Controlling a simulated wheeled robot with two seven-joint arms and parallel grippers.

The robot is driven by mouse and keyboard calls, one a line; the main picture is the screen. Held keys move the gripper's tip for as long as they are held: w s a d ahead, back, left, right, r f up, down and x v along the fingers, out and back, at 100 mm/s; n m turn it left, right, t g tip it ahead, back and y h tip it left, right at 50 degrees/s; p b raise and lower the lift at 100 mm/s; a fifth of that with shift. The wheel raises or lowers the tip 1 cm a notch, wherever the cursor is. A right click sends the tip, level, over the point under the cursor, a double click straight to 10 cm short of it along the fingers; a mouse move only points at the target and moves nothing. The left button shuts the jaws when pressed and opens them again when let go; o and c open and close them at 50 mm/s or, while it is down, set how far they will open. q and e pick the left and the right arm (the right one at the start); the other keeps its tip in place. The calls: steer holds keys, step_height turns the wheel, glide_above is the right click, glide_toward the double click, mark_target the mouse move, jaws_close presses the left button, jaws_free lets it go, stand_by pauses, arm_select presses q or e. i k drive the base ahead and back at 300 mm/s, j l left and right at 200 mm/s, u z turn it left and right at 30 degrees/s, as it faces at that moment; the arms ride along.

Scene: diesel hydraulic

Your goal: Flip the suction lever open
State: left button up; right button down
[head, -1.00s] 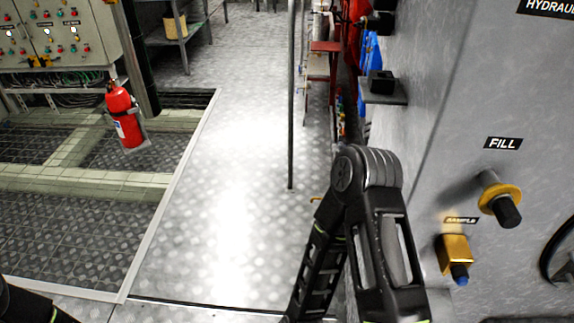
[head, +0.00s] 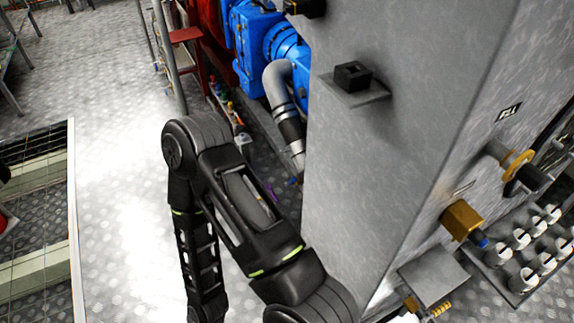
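The grey hydraulic tank (head: 400,130) fills the right of the head view. On its right face are a fill port with a brass collar (head: 516,165) and a brass sample valve (head: 462,220) with a blue tip. A small brass fitting (head: 438,309) shows low down at the bottom edge, partly cut off. I cannot make out a suction lever for certain. One of my arms stands bent in front of the tank's left side. Neither gripper is in view.
A blue machine (head: 262,45) with a grey hose (head: 283,92) stands behind the tank. A small shelf with a black block (head: 352,76) juts from the tank. A rack of pale cylinders (head: 525,250) is at right. The floor (head: 120,200) left of my arm is clear.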

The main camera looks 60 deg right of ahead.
mark_target(293, 181)
steer(key=i+l+z, duration=0.2)
steer(key=i+z, duration=0.2)
steer(key=i+l+z, duration=0.1)
steer(key=i+z, duration=0.65)
steer(key=i+j+z, duration=0.2)
steer(key=i+z, duration=0.2)
